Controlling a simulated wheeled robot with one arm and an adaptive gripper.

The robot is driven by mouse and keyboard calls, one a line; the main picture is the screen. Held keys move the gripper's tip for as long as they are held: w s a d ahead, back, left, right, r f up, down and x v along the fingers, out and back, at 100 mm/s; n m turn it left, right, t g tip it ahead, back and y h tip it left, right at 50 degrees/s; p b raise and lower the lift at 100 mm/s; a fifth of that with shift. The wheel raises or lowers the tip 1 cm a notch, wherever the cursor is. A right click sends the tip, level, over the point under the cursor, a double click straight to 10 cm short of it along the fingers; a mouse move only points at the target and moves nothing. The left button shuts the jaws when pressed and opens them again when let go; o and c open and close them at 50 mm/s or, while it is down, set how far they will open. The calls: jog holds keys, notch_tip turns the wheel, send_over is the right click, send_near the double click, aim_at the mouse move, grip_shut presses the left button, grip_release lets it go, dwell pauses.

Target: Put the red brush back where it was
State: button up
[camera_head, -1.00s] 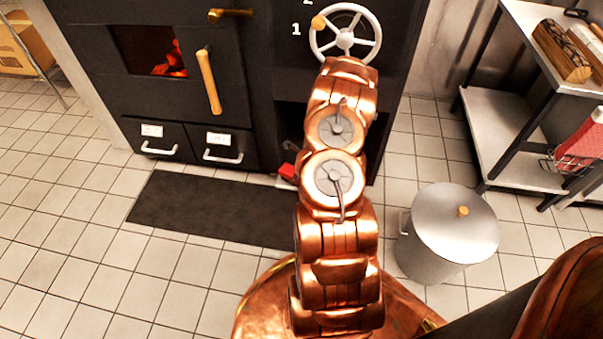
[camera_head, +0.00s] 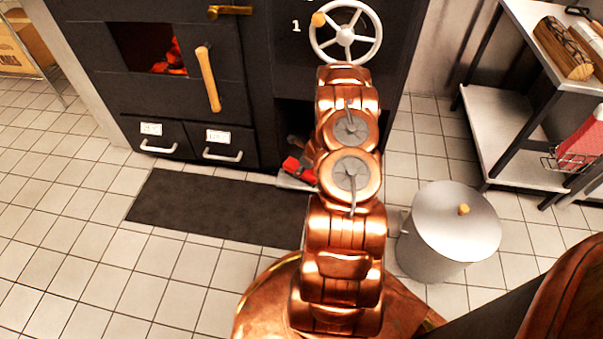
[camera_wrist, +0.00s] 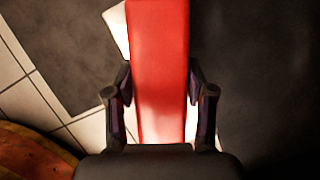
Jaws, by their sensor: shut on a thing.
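The red brush (camera_wrist: 158,50) fills the middle of the wrist view, its long red face running up and out of the frame. My gripper (camera_wrist: 160,98) is shut on it, one dark finger at each side. In the head view, a red part of the brush (camera_head: 299,168) shows just left of my copper arm, low in front of the dark opening under the wheel. My arm hides the rest of the brush and most of the gripper there.
The black stove (camera_head: 180,80) with a fire stands behind, with two drawers. A dark mat (camera_head: 200,208) lies on the tiles. A pale flat piece (camera_head: 293,182) shows under the brush. A lidded metal bin (camera_head: 445,245) and a shelf rack (camera_head: 500,130) stand right.

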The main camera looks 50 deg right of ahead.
jog(key=shift+f, duration=0.9)
jog(key=shift+r, duration=0.1)
jog(key=o, duration=1.2)
